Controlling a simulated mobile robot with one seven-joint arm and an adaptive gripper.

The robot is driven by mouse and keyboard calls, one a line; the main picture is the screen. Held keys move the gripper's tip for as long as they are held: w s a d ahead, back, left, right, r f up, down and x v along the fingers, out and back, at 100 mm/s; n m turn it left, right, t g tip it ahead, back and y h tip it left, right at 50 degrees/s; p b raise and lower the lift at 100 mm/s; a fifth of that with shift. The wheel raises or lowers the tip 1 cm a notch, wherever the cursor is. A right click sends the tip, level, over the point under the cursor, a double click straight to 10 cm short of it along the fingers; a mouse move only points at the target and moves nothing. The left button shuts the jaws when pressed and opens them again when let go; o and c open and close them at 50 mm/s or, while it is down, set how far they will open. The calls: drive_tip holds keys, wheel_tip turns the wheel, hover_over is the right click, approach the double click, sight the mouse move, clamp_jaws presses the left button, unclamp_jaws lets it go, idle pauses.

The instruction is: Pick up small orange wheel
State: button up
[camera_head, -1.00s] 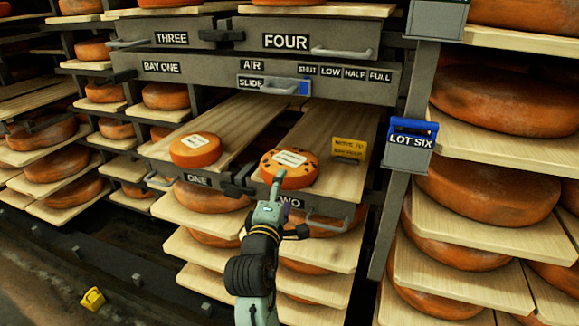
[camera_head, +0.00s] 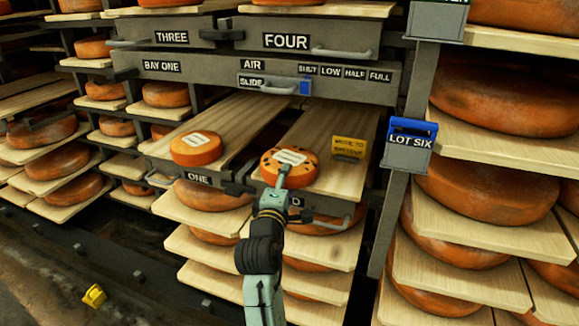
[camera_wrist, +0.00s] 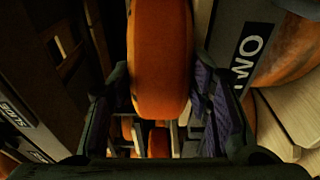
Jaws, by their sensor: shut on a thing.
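A small orange wheel (camera_head: 306,170) with dark spots and a white label lies on the wooden board (camera_head: 345,165) of drawer TWO. My gripper (camera_head: 283,178) is at its front edge, and my arm hides part of that edge. In the wrist view, the orange wheel (camera_wrist: 160,65) fills the space between my two dark fingers (camera_wrist: 158,108), and the jaws are shut on it. I cannot tell whether it is clear of the board. A second small orange wheel (camera_head: 196,150), with a white label and no dark spots visible, sits on the board of drawer ONE.
A yellow tag (camera_head: 349,148) stands on board TWO, right of the spotted wheel. The slide panel (camera_head: 265,82) is above. Large wheels on shelves surround the drawers. A yellow object (camera_head: 94,296) lies at lower left.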

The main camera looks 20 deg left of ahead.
clamp_jaws()
drive_tip(key=shift+r, duration=0.2)
idle(0.4)
drive_tip(key=shift+r, duration=0.15)
